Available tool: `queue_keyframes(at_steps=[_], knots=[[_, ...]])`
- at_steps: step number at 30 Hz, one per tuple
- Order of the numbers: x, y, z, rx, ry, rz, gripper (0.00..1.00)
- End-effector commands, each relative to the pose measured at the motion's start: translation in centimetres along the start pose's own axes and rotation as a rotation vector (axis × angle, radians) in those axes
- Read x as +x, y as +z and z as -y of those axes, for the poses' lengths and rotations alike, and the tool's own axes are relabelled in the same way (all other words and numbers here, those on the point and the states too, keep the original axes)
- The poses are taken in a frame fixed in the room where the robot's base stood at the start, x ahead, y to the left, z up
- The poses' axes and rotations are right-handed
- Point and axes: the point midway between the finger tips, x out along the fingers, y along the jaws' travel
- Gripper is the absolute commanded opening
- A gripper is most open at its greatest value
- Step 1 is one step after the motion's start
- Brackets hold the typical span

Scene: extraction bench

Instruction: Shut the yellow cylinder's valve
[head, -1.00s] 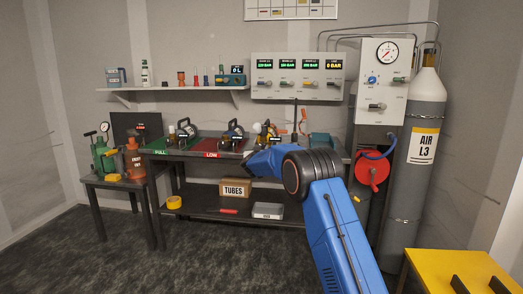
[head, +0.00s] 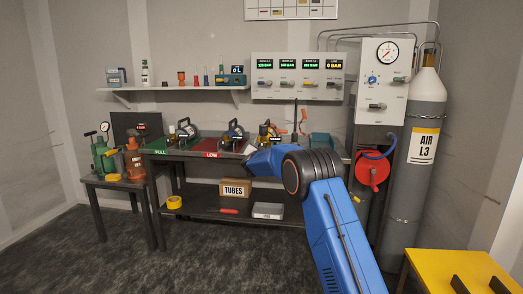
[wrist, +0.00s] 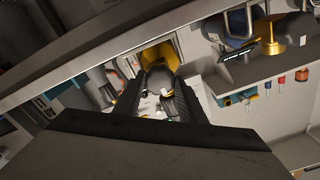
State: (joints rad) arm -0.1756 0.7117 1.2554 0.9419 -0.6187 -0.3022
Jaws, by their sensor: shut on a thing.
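The yellow cylinder (head: 268,131) is on the bench in the head view, just above my blue wrist, with its lower part hidden by my arm. In the wrist view a yellow body (wrist: 158,54) shows beyond my fingers. My gripper (wrist: 160,88) points at it, and its two dark fingers are shut on a grey, rounded part (wrist: 160,76) in front of the yellow body, which looks like the valve. The fingers cover its sides, so how far it is turned cannot be told. My gripper's fingers are hidden in the head view.
A gauge panel (head: 298,77) hangs above. A tall AIR L3 cylinder (head: 414,180) and a red hose reel (head: 371,172) are at right. The front floor is clear.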

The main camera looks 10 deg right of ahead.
Motion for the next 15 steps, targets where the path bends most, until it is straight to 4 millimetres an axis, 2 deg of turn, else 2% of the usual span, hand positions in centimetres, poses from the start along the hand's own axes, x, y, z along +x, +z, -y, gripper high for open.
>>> queue_keyframes(at_steps=[15], knots=[[-0.01,0.04,-0.05,0.065,0.001,0.001,0.14]])
